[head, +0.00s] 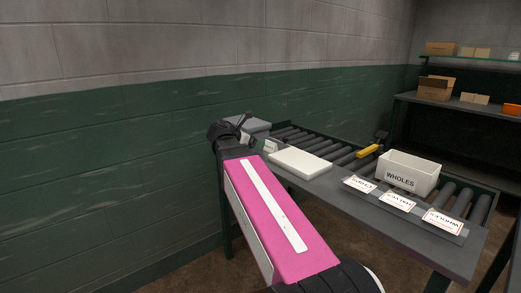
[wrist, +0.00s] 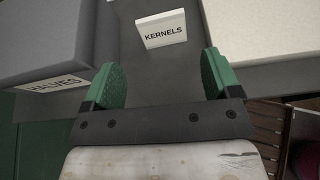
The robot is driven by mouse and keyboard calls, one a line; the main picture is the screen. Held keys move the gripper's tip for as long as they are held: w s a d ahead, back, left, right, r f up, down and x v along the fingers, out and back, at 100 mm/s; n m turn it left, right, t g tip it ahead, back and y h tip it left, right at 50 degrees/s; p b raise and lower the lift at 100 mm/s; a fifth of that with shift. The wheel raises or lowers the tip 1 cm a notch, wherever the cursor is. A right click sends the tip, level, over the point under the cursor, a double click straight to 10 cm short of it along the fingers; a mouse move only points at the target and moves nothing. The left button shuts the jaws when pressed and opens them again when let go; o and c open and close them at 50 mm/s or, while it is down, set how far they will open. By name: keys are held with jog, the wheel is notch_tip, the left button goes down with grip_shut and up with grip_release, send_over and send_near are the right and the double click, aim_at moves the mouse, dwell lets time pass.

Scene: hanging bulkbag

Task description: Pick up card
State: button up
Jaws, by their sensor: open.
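A small white card lettered KERNELS (wrist: 162,28) stands on the dark grey table in the wrist view, ahead of my gripper (wrist: 159,80). The two green fingers are spread wide with nothing between them. The card is beyond the fingertips, roughly centred between them and apart from both. In the head view a small white card (head: 271,146) stands on the table just right of my gripper (head: 247,140), whose fingers are partly hidden there.
A grey box (wrist: 50,45) labelled HALVES is close on the left. A cream slab (head: 300,162) lies to the right. Further right are a white WHOLES box (head: 408,172), a yellow-handled object (head: 368,151), rollers and label cards (head: 397,200). A green wall (head: 110,170) is behind.

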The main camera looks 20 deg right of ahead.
aim_at(270, 143)
jog(key=shift+a+n, duration=0.1)
jog(key=shift+n, duration=0.2)
jog(key=x, duration=0.5)
jog(key=shift+x, duration=2.85)
jog(key=shift+s+r, duration=0.1)
jog(key=shift+r, duration=0.05)
jog(key=shift+c, duration=0.3)
jog(key=c, duration=0.7)
jog(key=shift+r, duration=0.1)
